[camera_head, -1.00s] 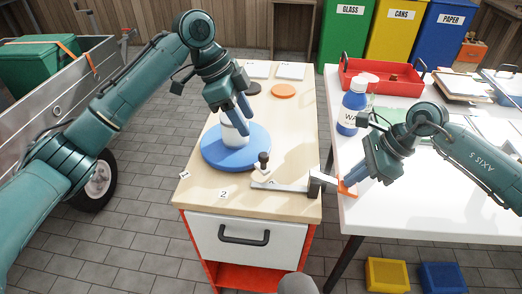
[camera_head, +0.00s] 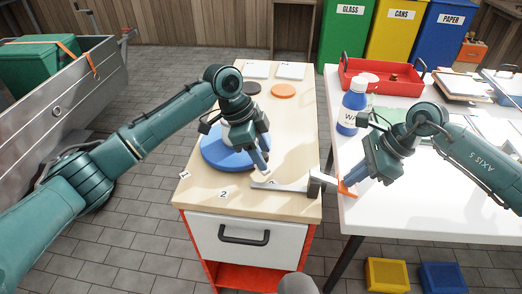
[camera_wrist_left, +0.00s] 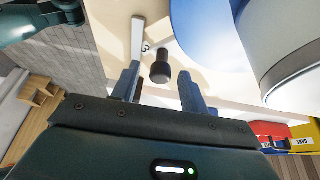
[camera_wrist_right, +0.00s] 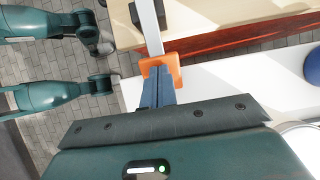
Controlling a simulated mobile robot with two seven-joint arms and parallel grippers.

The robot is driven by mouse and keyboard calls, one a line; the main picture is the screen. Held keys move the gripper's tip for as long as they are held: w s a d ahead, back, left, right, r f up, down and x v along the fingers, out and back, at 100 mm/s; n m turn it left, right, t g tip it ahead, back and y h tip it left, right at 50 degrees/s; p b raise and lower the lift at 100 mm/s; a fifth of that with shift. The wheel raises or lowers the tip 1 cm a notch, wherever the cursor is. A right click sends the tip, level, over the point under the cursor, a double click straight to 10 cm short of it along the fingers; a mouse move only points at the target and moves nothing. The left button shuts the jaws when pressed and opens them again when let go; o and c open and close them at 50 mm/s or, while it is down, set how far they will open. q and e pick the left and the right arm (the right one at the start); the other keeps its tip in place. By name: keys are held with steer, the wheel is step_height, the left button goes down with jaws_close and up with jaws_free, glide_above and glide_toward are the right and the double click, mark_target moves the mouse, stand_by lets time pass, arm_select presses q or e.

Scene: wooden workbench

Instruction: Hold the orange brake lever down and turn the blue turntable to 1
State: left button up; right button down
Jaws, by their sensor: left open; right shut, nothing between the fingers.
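The blue turntable (camera_head: 218,153) lies on the wooden bench top, partly hidden by my left arm. A white cylinder (camera_wrist_left: 285,35) stands on it. A black knob (camera_wrist_left: 160,68) at the turntable's edge shows between the spread fingers of my open left gripper (camera_wrist_left: 160,88); the gripper hides it in the head view. I cannot tell whether the fingers touch it. The orange brake lever end (camera_head: 346,188) sticks out past the bench's right edge on a grey bar. My right gripper (camera_wrist_right: 158,85) is shut, its fingertips at the orange pad (camera_wrist_right: 172,62), seemingly touching it.
Label 1 (camera_head: 184,174) and label 2 (camera_head: 223,194) lie along the bench front; a third label (camera_head: 271,182) is partly hidden. A grey bar (camera_head: 285,188) lies near the right front edge.

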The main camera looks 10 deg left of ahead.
arm_select(q)
jaws_close()
stand_by(0.5)
